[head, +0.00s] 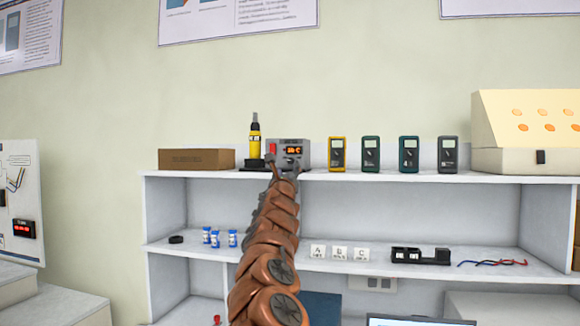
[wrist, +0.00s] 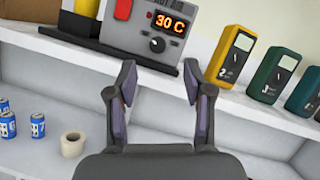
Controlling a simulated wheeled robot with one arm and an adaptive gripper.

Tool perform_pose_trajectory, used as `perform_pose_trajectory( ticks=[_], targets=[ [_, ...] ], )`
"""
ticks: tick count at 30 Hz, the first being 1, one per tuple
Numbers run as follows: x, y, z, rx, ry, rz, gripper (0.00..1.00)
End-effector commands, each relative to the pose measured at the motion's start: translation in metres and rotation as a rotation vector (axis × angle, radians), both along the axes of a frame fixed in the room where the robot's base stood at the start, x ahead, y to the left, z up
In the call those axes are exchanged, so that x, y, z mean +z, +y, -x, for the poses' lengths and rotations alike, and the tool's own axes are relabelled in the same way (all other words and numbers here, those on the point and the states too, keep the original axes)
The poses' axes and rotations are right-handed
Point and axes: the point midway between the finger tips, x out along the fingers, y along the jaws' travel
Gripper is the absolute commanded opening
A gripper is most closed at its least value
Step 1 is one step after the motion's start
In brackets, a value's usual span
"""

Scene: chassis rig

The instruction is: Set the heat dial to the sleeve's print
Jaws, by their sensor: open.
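The grey hot air station (head: 290,148) stands on the top shelf. In the wrist view the station (wrist: 125,38) shows a lit orange display (wrist: 170,22) reading 30 C, a red switch (wrist: 123,9) and the round black heat dial (wrist: 157,45) below the display. My gripper (wrist: 161,88) is open and empty, its two fingers apart in front of and below the dial, not touching it. In the head view my gripper (head: 283,168) partly covers the station's lower front. I cannot pick out a sleeve or its print in either view.
A yellow tool (head: 255,143) stands left of the station, beside a brown box (head: 196,159). Several meters (head: 337,153) stand to its right. Blue-and-white cans (head: 232,238), lettered blocks (head: 339,253) and a black holder (head: 420,256) sit on the lower shelf. A white roll (wrist: 72,143) lies near the cans.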

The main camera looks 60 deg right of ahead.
Motion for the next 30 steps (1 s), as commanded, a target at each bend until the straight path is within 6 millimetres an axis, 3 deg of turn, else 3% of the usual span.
perform_pose_trajectory(
  ticks=[4,30],
  targets=[
    [-0.004,-0.005,-0.002,-0.001,0.031,0.006,0.51],
    [0.014,-0.045,-0.024,0.001,0.026,0.001,0.51]
  ],
)
